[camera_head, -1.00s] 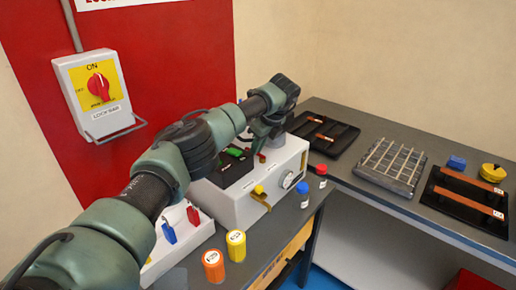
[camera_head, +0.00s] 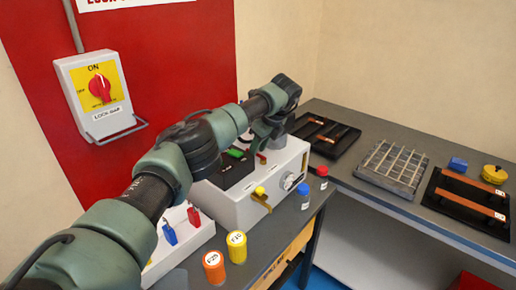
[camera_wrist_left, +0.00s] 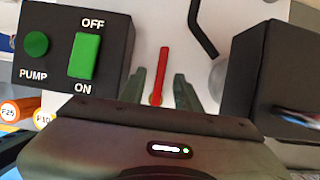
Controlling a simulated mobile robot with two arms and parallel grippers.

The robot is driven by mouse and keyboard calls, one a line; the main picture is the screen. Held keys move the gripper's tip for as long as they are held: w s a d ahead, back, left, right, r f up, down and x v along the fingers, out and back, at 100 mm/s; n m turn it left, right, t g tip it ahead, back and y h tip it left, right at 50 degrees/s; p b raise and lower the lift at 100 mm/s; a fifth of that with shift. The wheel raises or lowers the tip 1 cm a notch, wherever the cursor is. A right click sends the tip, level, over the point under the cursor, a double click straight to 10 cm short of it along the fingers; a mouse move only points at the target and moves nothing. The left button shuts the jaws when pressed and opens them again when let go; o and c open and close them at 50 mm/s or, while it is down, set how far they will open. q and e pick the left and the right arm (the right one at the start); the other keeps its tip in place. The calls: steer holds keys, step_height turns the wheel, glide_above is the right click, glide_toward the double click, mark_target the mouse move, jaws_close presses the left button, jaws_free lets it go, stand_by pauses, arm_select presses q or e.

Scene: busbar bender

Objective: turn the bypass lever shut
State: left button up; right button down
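A red lever (camera_wrist_left: 161,72), which I take to be the bypass lever, stands out on the top of the white pump box (camera_head: 228,205). My left gripper (camera_wrist_left: 160,80) is open, with one green finger on each side of the lever and a visible gap on both sides. In the head view the left gripper (camera_head: 262,140) points down over the back of the box, and the lever is mostly hidden there. A black pump switch box (camera_wrist_left: 75,48) with a green OFF/ON rocker is just left of the fingers. My right gripper is not in view.
A bent black rod (camera_wrist_left: 203,30) and a dark block (camera_wrist_left: 265,70) stand right of the fingers. A yellow-knobbed handle (camera_head: 260,195) and a gauge (camera_head: 288,181) are on the box front. Orange (camera_head: 213,267) and yellow (camera_head: 236,247) canisters stand in front.

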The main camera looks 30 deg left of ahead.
arm_select(q)
steer(key=b+v, duration=0.1)
steer(key=v, duration=0.6)
steer(key=shift+d+r+b, duration=0.1)
steer(key=shift+r+b, duration=0.2)
